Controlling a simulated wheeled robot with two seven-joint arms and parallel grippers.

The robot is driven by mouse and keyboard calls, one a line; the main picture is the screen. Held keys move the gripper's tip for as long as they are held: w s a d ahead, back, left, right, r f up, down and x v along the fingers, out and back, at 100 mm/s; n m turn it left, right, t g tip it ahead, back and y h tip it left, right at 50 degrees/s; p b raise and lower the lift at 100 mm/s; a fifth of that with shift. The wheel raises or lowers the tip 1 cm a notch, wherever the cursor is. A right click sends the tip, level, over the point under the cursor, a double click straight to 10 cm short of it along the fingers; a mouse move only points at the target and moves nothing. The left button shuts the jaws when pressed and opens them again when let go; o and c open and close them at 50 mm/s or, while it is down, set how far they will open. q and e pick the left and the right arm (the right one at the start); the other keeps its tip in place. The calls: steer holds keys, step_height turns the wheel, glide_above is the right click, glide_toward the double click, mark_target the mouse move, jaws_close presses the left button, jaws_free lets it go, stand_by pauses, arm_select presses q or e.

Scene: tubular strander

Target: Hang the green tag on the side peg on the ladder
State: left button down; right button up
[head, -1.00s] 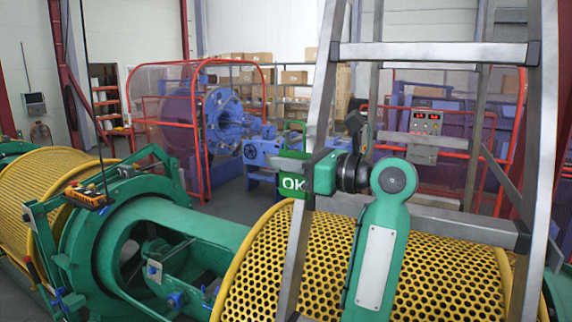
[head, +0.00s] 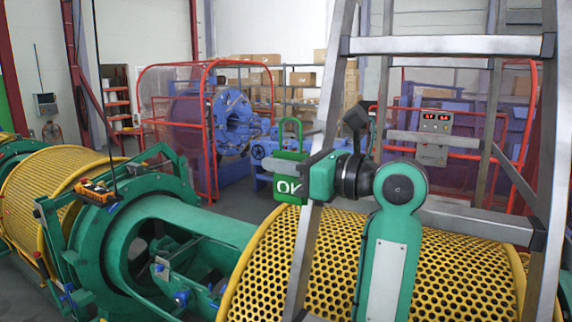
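The green tag (head: 285,192) has white lettering and a loop (head: 291,126) at its top. The lettering is only partly seen. The metal ladder (head: 444,46) stands on the right.
A yellow perforated drum (head: 465,275) lies behind the ladder's lower part. A green machine frame (head: 195,218) and another yellow drum (head: 60,190) are at left. Red-framed guards (head: 208,120) and a control box (head: 433,148) stand farther back. Open floor is scarce.

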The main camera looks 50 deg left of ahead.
arm_select(q)
steer(key=shift+s+d+b, duration=0.2)
steer(key=shift+s+d, duration=0.1)
steer(key=shift+s, duration=0.6)
steer(key=shift+s+d+b, duration=0.2)
steer(key=shift+s+d, duration=0.05)
steer(key=shift+s, duration=0.65)
